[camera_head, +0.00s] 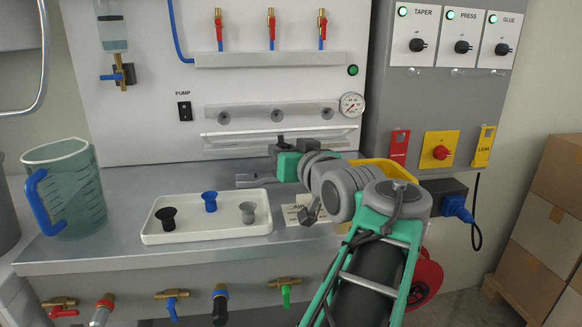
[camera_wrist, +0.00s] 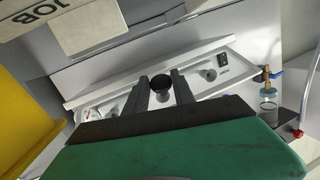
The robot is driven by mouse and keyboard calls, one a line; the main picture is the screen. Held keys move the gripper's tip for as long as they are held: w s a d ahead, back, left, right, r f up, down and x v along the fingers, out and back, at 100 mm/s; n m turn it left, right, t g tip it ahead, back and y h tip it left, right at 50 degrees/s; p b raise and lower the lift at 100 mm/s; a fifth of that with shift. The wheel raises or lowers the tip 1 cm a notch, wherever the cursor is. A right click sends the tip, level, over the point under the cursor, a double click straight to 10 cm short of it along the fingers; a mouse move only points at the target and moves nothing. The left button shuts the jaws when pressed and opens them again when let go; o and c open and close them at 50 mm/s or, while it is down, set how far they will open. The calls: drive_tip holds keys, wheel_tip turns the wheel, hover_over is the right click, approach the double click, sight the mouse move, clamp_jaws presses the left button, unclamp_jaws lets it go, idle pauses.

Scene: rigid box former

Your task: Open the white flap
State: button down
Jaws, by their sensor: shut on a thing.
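The white flap (camera_head: 225,141) is a long narrow panel low on the white back wall, below a row of three round ports; the frames do not clearly show how far it stands open. In the wrist view its long white edge (camera_wrist: 100,93) runs slantwise behind the fingers. The exact contact is hard to see, and my arm hides the flap's lower right.
A white tray (camera_head: 205,235) with three plugs lies on the bench, left of my arm. A measuring jug (camera_head: 75,190) stands farther left. A yellow block (camera_head: 400,172) is close to my wrist at right. Red-handled valves (camera_head: 271,30) are above.

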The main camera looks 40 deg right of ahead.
drive_tip(key=shift+f, duration=0.1)
idle(0.4)
drive_tip(key=c, duration=1)
unclamp_jaws()
drive_tip(key=shift+c, duration=0.2)
drive_tip(key=shift+s, duration=0.1)
drive_tip(key=shift+s, duration=0.35)
drive_tip(key=p+v, duration=0.1)
drive_tip(key=v, duration=0.4)
drive_tip(key=shift+s+a, duration=0.1)
drive_tip(key=shift+s, duration=0.2)
drive_tip(key=shift+s+a, duration=0.35)
drive_tip(key=shift+s, duration=0.25)
